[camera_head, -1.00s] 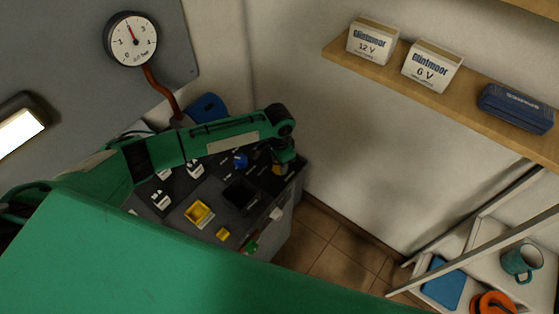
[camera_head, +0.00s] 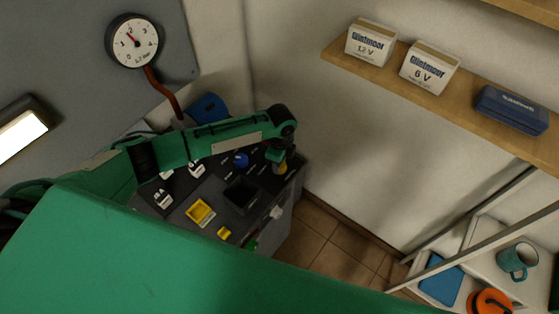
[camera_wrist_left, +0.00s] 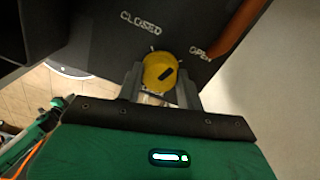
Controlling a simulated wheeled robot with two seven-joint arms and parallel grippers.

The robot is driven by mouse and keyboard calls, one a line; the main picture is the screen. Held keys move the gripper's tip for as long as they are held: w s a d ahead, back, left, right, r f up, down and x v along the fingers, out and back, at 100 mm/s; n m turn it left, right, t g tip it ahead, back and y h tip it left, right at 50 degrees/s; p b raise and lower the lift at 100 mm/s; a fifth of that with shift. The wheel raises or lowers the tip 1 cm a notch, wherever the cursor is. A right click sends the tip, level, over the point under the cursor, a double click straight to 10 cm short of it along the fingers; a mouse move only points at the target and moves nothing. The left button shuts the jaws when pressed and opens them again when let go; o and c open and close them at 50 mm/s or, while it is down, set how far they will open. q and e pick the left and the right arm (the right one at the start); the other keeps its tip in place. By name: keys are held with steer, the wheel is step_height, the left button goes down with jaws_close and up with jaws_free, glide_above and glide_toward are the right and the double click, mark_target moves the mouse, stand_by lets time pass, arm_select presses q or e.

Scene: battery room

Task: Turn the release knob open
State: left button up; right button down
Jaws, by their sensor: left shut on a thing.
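The yellow release knob (camera_wrist_left: 160,70) sits on a dark panel in the left wrist view, with "CLOSED" printed to its left and "OPEN" to its right. A short dark mark on its face slants up to the right. My left gripper (camera_wrist_left: 160,88) is shut on the knob, one grey finger on each side. In the head view my left gripper (camera_head: 278,155) reaches down to the far right end of the dark console, and part of the yellow knob (camera_head: 283,168) shows beneath it. My right gripper is not in view.
The console (camera_head: 222,218) also carries a blue knob (camera_head: 241,160), white-labelled parts and a yellow square frame (camera_head: 199,211). A round gauge (camera_head: 133,41) hangs on the wall. A wooden shelf (camera_head: 390,79) holds boxes. An orange pipe (camera_wrist_left: 238,32) runs beside the knob.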

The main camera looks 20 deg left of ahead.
arm_select(q)
steer(key=m, duration=0.4)
steer(key=shift+m, duration=0.4)
stand_by(0.4)
steer(key=o, duration=1)
steer(key=shift+d, duration=0.1)
step_height(320, 180, up, 14)
steer(key=b, duration=0.4)
steer(key=shift+w, duration=0.15)
